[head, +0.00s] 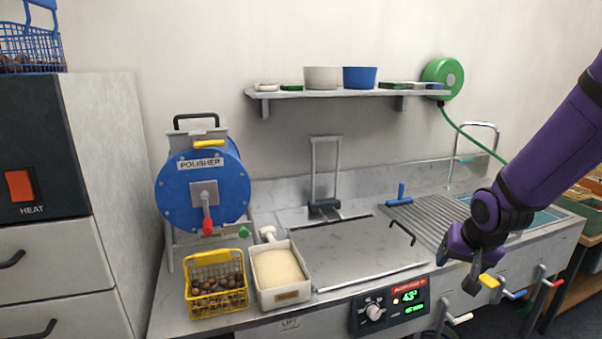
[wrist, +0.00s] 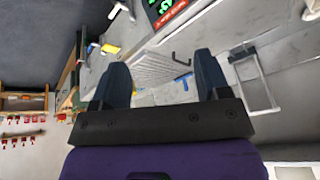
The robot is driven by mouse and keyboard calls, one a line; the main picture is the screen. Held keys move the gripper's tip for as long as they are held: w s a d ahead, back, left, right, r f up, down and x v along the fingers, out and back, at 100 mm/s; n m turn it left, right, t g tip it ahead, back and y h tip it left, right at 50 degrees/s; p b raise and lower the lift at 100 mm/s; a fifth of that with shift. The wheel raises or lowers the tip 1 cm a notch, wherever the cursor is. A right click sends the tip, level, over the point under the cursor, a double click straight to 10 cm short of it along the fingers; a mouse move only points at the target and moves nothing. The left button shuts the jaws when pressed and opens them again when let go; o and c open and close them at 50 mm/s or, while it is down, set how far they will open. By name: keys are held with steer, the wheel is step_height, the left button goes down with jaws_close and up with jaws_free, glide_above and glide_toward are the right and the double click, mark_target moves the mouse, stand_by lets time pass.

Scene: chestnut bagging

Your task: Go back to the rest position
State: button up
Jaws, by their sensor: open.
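My gripper (head: 462,272) hangs at the end of my purple arm, in front of the right part of the counter and right of the control panel. In the wrist view my gripper (wrist: 161,72) shows two dark fingers spread apart with nothing between them. The wrist picture looks across the counter, with the ribbed drainboard (wrist: 155,68) beyond the fingers. A yellow basket of chestnuts (head: 217,283) stands at the counter's front left. It is apart from my gripper.
A white bin with pale granules (head: 279,270) stands beside the basket. The blue polisher (head: 201,187) is behind them. The panel with a lit display (head: 391,304) is on the counter front. Coloured levers (head: 515,294) stick out near my gripper. The flat grey lid (head: 350,253) is clear.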

steer(key=s+a+r+n, duration=0.3)
steer(key=s+r, duration=1.6)
steer(key=s, duration=0.2)
steer(key=shift+s+r+n, duration=0.15)
steer(key=shift+s+n, duration=0.15)
steer(key=shift+s, duration=0.1)
